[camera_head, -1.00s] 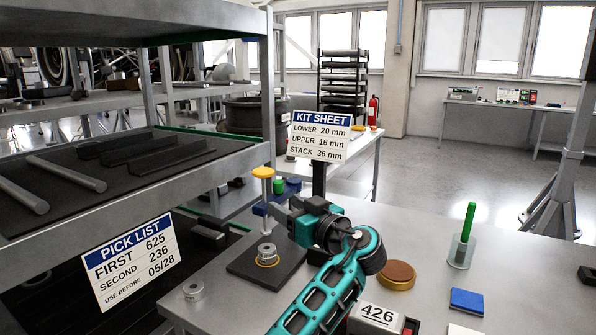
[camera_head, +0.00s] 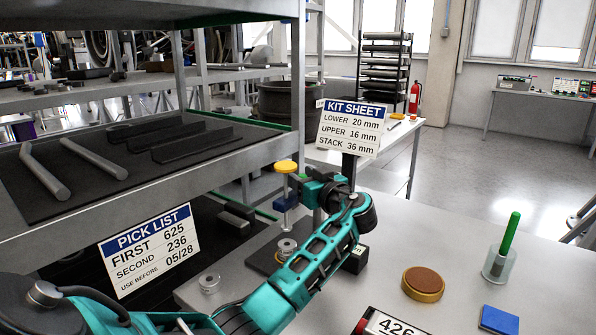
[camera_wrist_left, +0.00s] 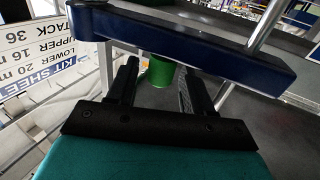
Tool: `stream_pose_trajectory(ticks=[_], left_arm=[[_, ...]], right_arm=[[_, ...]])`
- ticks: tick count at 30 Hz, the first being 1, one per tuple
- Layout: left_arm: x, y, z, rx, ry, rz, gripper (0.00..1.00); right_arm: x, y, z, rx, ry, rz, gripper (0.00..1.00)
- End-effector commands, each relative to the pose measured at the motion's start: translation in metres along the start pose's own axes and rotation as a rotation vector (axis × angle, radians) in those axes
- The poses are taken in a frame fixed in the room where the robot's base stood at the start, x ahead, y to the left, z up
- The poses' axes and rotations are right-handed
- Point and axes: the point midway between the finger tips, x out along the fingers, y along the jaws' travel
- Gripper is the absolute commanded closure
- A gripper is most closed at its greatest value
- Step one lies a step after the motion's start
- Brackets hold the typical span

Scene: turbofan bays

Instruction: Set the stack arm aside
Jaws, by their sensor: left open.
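The stack arm appears to be the blue bar (camera_head: 284,203) on a thin upright post under a yellow round knob (camera_head: 287,167). In the left wrist view the blue bar (camera_wrist_left: 190,42) crosses the top, just ahead of my fingertips, with a metal post at its right. My left gripper (camera_head: 308,188) is beside the bar; its two fingers (camera_wrist_left: 160,88) are apart with nothing between them held. Whether they touch the bar I cannot tell. The dark base plate (camera_head: 262,258) below carries metal rings (camera_head: 287,247), partly hidden by my arm. My right gripper is not in view.
A loose metal ring (camera_head: 209,283) lies at the bench's left edge. A brown-topped disc (camera_head: 423,283), a cup with a green stick (camera_head: 498,262) and a blue block (camera_head: 499,319) stand right. The kit sheet sign (camera_head: 350,128) rises behind. Shelving (camera_head: 150,190) borders the left.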

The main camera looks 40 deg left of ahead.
Motion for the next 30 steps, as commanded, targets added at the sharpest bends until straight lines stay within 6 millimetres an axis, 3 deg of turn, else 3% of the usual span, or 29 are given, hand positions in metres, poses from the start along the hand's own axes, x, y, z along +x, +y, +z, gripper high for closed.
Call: stream_pose_trajectory(ticks=[6,16,30], left_arm=[[0.020,0.000,0.000,0.001,0.000,0.001,0.49],[0.023,0.000,0.000,0.000,0.000,0.001,0.50],[0.022,0.000,0.000,0.001,0.000,0.001,0.95]], right_arm=[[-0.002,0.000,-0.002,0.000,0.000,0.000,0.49],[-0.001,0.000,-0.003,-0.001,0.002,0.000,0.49],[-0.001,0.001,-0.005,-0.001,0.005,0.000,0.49]])
